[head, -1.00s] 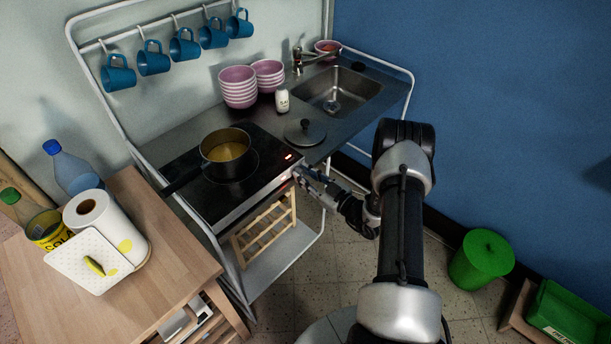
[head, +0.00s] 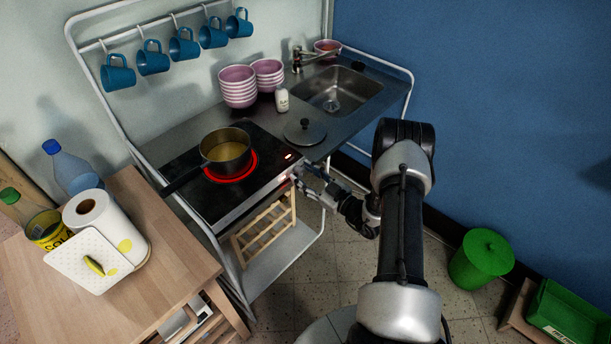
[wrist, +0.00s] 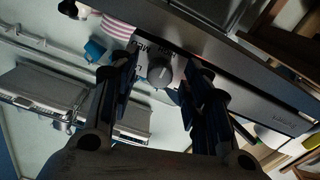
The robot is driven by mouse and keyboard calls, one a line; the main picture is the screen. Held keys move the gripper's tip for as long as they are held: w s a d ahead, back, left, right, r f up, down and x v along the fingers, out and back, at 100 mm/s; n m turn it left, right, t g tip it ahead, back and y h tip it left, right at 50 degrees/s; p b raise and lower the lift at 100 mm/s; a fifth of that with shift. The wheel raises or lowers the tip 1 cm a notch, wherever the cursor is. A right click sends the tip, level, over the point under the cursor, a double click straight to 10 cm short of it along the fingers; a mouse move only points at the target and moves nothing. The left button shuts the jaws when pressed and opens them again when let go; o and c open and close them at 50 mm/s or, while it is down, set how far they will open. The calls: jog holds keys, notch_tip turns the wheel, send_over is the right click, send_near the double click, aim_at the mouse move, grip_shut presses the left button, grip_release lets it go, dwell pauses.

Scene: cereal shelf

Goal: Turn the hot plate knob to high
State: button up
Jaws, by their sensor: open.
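The hot plate (head: 208,205) is a black glass cooktop set in the counter. Its ring under the pot glows red, and a small red light is lit near its right corner. The knob (wrist: 160,72) shows in the wrist view as a round grey dial on the front panel, between my fingers and a little beyond their tips. My gripper (head: 298,172) is at the right end of the hot plate's front edge in the head view, hiding the knob there. In the wrist view my gripper (wrist: 156,78) is open, with its fingers on either side of the knob; contact cannot be told.
A dark pot (head: 226,149) with yellowish contents stands on the glowing ring, its handle pointing left. A lid (head: 305,132), a white shaker (head: 282,100) and pink bowls (head: 238,86) are on the counter. A wooden table (head: 150,260) stands at left.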

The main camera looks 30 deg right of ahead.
jog(key=v, duration=1.2)
